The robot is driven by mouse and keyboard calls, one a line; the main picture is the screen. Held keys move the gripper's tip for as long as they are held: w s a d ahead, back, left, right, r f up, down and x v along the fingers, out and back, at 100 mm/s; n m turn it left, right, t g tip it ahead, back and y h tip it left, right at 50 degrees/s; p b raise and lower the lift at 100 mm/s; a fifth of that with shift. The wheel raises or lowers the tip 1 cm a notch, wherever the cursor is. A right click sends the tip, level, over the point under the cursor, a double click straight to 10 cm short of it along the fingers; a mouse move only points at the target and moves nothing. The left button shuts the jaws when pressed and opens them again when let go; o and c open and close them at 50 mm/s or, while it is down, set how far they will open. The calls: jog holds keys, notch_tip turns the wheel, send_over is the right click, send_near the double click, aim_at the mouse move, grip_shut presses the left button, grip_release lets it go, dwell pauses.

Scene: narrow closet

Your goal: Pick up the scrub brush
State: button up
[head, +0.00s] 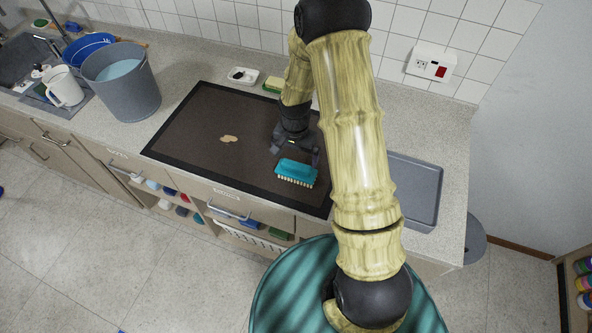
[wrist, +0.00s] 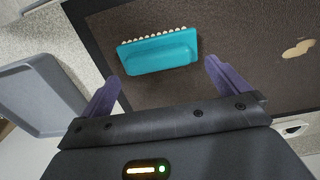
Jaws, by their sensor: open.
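A teal scrub brush (head: 296,172) with pale bristles lies on the dark brown mat (head: 195,127) near its front right part. In the wrist view the brush (wrist: 158,51) lies just beyond my fingertips, roughly centred between them, with its bristles along the far side. My gripper (head: 296,154) is above the mat, right behind the brush. Its two purple fingers are spread wide in the wrist view (wrist: 164,75), with nothing between them. I cannot tell the exact height of the fingers over the mat.
A tan patch (head: 228,139) marks the mat left of the brush. A grey bucket of water (head: 122,84) and a white pitcher (head: 64,88) stand at the left. A grey tray (head: 414,190) lies on the right. A soap dish (head: 243,76) and sponge (head: 272,84) sit behind the mat.

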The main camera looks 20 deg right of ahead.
aim_at(297, 164)
jog(key=shift+s+d+f+p, duration=0.1)
jog(key=shift+d+f+p, duration=0.05)
jog(key=shift+f+p, duration=1.35)
jog(key=shift+f, duration=1.1)
jog(key=c, duration=0.5)
jog(key=shift+c, duration=1.2)
